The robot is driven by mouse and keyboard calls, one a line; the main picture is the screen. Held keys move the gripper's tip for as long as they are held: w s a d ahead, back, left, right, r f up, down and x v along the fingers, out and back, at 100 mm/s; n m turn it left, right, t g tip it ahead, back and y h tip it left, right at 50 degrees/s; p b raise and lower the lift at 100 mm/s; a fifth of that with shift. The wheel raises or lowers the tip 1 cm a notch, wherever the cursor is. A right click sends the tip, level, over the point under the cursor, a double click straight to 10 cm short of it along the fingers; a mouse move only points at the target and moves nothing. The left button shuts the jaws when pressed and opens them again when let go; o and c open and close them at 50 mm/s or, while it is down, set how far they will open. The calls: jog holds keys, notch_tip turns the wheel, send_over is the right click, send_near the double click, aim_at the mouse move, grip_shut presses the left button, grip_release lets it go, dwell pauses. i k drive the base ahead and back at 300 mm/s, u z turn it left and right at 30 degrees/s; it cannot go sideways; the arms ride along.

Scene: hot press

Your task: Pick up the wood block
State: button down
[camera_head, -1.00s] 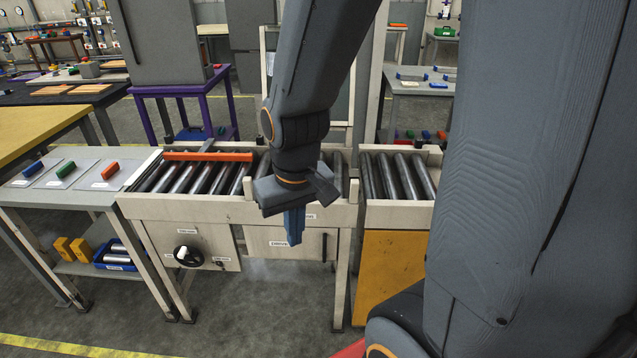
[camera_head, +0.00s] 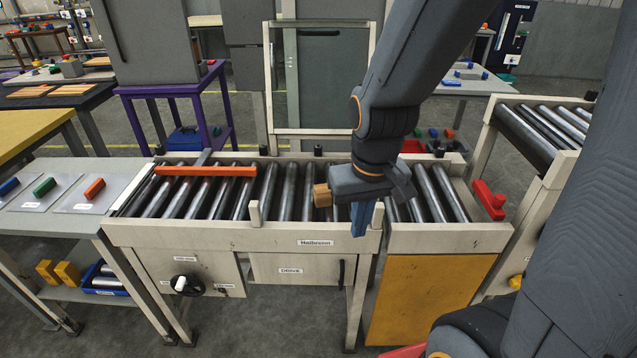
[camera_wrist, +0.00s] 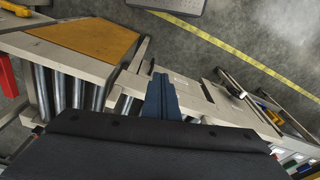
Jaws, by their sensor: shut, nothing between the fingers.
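The wood block (camera_head: 321,195) is a small tan piece on the conveyor rollers, just left of my gripper in the head view. My arm hides part of what lies behind it. My gripper (camera_head: 361,219) has blue fingers pointing down in front of the conveyor's front rail, and they are closed together with nothing held. In the wrist view the blue fingers (camera_wrist: 161,97) are also together, and the wood block does not show there.
The roller conveyor (camera_head: 215,234) has an orange bar (camera_head: 205,171) across it. A white post (camera_head: 254,213) rises at its front rail. A red part (camera_head: 489,199) sits on the right section. A side table (camera_head: 60,222) stands at left.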

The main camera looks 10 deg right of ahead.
aim_at(322, 198)
jog(key=z, duration=0.05)
jog(key=i, duration=0.1)
jog(key=z, duration=0.45)
jog(key=k, duration=1.15)
jog(key=u, duration=0.6)
jog(key=i, duration=1.7)
jog(key=z, duration=0.6)
